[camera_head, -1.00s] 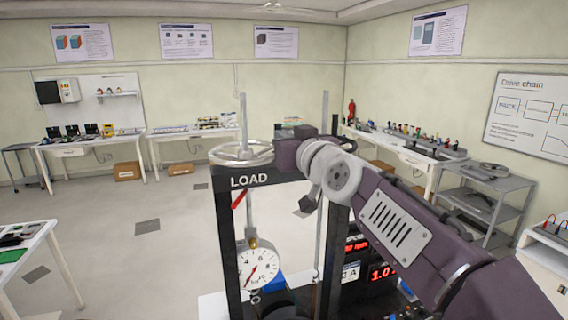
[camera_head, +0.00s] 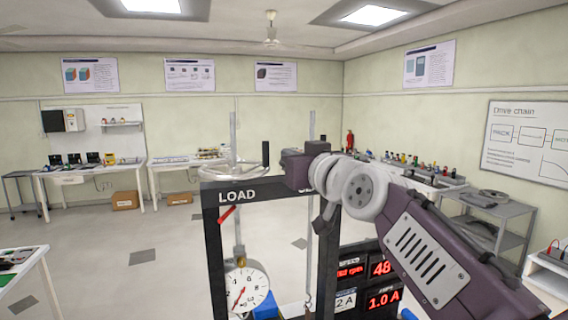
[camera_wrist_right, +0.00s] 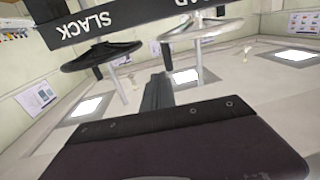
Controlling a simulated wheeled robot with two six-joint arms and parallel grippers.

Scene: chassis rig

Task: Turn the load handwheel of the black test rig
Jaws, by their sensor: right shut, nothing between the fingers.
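The black test rig (camera_head: 212,243) stands in front of me, with LOAD printed on its top beam. The pale load handwheel (camera_head: 233,171) sits above that beam, and a dark upright handle (camera_head: 266,154) stands at its right rim. My right gripper (camera_head: 284,162) is shut and empty, just right of the handle; its fingers are mostly hidden in the head view. In the right wrist view the picture is inverted. The shut fingers (camera_wrist_right: 157,92) point toward the load wheel (camera_wrist_right: 203,29) and its handle (camera_wrist_right: 166,57), with no grip on either. My left gripper is out of view.
The dark slack handwheel (camera_wrist_right: 97,55) is beside the load wheel. A round dial gauge (camera_head: 246,289) hangs in the frame, and red number displays (camera_head: 382,268) sit low at right. Benches line the walls; a grey shelf cart (camera_head: 495,215) stands right.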

